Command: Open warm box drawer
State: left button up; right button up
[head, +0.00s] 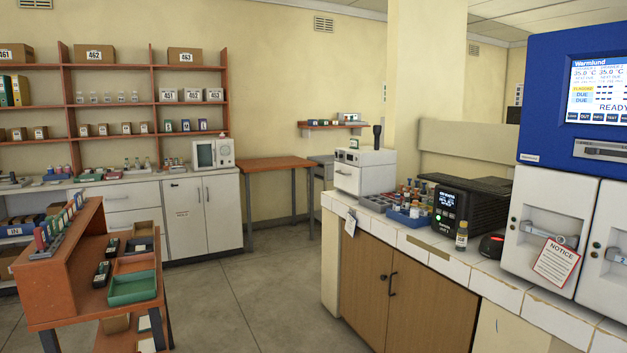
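A blue and white machine (574,102) marked "Warmlund" stands at the right on the tiled counter. Its lit screen (599,90) reads 35.0 °C twice and "READY". Below the screen are two white fronts side by side, both looking shut. The left front (530,194) has a horizontal handle (541,236) and a hanging paper marked "NOTICE" (556,262). The right front (606,222) is cut off by the picture edge; its handle (617,256) shows partly. Neither of my grippers is in view.
The counter (452,257) carries a black device (462,208), a vial (461,237), a blue rack (409,217) and a white box (362,170). An orange bench (78,243) with trays stands at left. The floor (262,290) between is clear.

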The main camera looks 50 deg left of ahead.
aim_at(347, 178)
jog(key=u, duration=1.6)
jog(key=i+u, duration=0.3)
jog(key=i, duration=1.9)
jog(key=i+j+z, duration=0.15)
jog(key=i, duration=0.35)
jog(key=i+j+z, duration=0.2)
jog(key=i, duration=0.35)
jog(key=i+j+z, duration=0.15)
jog(key=i+z, duration=0.2)
jog(key=i+j+z, duration=0.2)
jog(key=i+z, duration=0.15)
jog(key=i, duration=0.05)
